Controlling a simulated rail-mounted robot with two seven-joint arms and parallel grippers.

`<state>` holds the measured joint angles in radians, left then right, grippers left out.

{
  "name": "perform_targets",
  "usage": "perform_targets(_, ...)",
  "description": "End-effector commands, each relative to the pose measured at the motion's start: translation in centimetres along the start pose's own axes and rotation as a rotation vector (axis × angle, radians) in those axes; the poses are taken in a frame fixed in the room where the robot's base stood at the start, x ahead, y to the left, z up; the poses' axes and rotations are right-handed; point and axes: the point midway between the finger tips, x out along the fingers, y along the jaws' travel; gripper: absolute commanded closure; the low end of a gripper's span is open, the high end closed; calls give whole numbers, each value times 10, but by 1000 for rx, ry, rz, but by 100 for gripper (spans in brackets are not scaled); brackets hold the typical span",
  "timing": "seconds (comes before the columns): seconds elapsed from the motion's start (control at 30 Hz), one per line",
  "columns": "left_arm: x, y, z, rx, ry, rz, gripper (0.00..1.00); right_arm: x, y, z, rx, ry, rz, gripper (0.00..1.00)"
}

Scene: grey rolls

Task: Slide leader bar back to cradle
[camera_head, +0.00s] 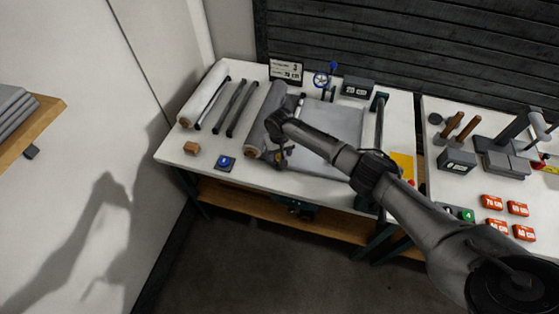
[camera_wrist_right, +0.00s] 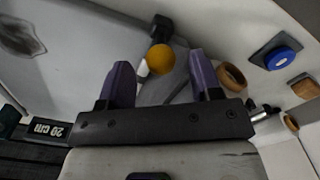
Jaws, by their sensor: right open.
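My right gripper (camera_head: 281,156) reaches over the left edge of the flat grey sheet (camera_head: 335,118), beside the grey roll (camera_head: 265,112). In the right wrist view its two purple fingers (camera_wrist_right: 162,82) are apart. A round orange knob (camera_wrist_right: 160,58) shows in the gap between them, with a pale bar and a dark end block (camera_wrist_right: 162,28) by it. This looks like the leader bar's handle; I cannot tell whether the fingers touch it. The bar's far end (camera_head: 301,98) shows at the sheet's left edge; my arm hides its near part. My left gripper is not in view.
A white roll (camera_head: 203,92) and several dark bars lie left on the table (camera_head: 172,150). A wooden block (camera_head: 191,148) and a blue button (camera_head: 225,162) stand near the front edge. A dark crossbar (camera_head: 379,102) stands right of the sheet. A second table holds tools and orange tags.

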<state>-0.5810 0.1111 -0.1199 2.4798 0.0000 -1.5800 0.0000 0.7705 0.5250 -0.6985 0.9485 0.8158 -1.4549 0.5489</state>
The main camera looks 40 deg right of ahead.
Motion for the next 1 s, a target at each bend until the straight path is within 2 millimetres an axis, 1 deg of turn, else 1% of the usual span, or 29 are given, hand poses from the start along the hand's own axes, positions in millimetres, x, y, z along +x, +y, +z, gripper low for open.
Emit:
perform_targets(0.03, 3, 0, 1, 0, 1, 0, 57, 10, -1, 0, 1, -2, 0, 41)
perform_targets(0.1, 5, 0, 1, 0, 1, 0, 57, 20, 0, 0, 0, -2, 1, 41)
perform_targets(0.3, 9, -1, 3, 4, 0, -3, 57, 38, 0, 0, 0, -1, -1, 41)
perform_targets(0.5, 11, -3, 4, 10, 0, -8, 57, 44, 0, 0, 0, -1, 0, 41)
perform_targets(0.77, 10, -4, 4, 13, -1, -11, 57, 45, 0, 0, -1, 0, 0, 41)
perform_targets(0.87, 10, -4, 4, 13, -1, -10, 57, 45, 0, 0, -1, 0, 0, 49)
perform_targets(1.0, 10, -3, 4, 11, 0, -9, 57, 45, 0, 0, -1, 0, 0, 63)
